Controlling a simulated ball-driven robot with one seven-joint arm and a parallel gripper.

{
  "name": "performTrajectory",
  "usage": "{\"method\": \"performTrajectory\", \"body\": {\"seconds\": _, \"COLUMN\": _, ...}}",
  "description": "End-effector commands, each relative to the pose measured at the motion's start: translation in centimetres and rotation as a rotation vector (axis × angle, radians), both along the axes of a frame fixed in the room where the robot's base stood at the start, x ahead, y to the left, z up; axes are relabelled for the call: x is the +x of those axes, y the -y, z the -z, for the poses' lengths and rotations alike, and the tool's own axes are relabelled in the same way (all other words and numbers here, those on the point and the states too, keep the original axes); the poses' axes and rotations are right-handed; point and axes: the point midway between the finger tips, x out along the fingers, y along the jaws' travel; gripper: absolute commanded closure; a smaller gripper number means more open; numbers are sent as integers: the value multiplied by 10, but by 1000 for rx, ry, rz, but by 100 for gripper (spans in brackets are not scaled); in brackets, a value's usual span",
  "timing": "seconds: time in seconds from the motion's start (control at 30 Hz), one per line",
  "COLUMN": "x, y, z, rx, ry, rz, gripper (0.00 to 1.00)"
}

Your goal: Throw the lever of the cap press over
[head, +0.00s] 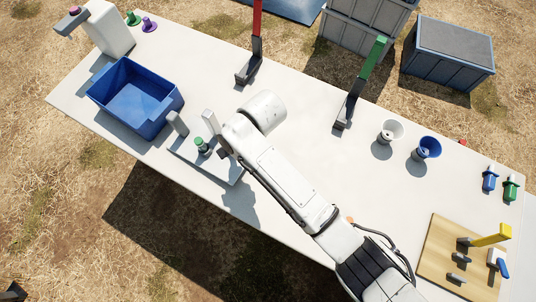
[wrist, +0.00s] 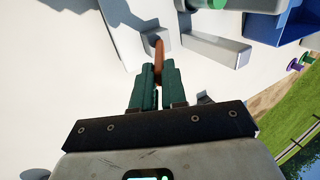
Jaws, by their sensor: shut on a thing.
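The cap press (head: 228,174) is a pale base with two grey uprights on the near side of the white table. A green-capped vial (head: 203,147) stands on it between the uprights. In the wrist view, a brown lever handle (wrist: 159,50) rises between the dark green fingers of my gripper (wrist: 159,80). The fingers are shut on this handle near its lower part in the picture. The handle's far end meets a grey block of the press. In the head view my arm hides the handle and most of the fingers.
A blue bin (head: 171,106) stands left of the press. A red-handled stand (head: 257,30) and a green-handled stand (head: 362,75) stand at the back. White (head: 393,130) and blue (head: 430,147) funnels are to the right, with a wooden board (head: 442,254) farther right.

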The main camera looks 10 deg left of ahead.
Motion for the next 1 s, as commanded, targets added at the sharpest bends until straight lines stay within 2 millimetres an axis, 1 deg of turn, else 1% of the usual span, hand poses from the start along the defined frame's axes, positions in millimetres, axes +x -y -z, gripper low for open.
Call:
{"method": "performTrajectory", "body": {"seconds": 0.37, "x": 2, "y": -4, "z": -1, "rx": -14, "ry": -5, "rz": 0, "gripper": 100}}
{"method": "performTrajectory", "body": {"seconds": 0.47, "x": 5, "y": -10, "z": -2, "rx": -40, "ry": -12, "rz": -4, "gripper": 100}}
{"method": "performTrajectory", "body": {"seconds": 0.63, "x": 12, "y": -29, "z": -6, "rx": -103, "ry": -37, "rz": -3, "gripper": 100}}
{"method": "performTrajectory", "body": {"seconds": 0.7, "x": 15, "y": -35, "z": -4, "rx": -132, "ry": -48, "rz": -3, "gripper": 100}}
{"method": "performTrajectory", "body": {"seconds": 0.8, "x": 18, "y": -43, "z": -6, "rx": -164, "ry": -62, "rz": -3, "gripper": 100}}
{"method": "performTrajectory", "body": {"seconds": 1.0, "x": 20, "y": -49, "z": -8, "rx": -188, "ry": -76, "rz": 2, "gripper": 100}}
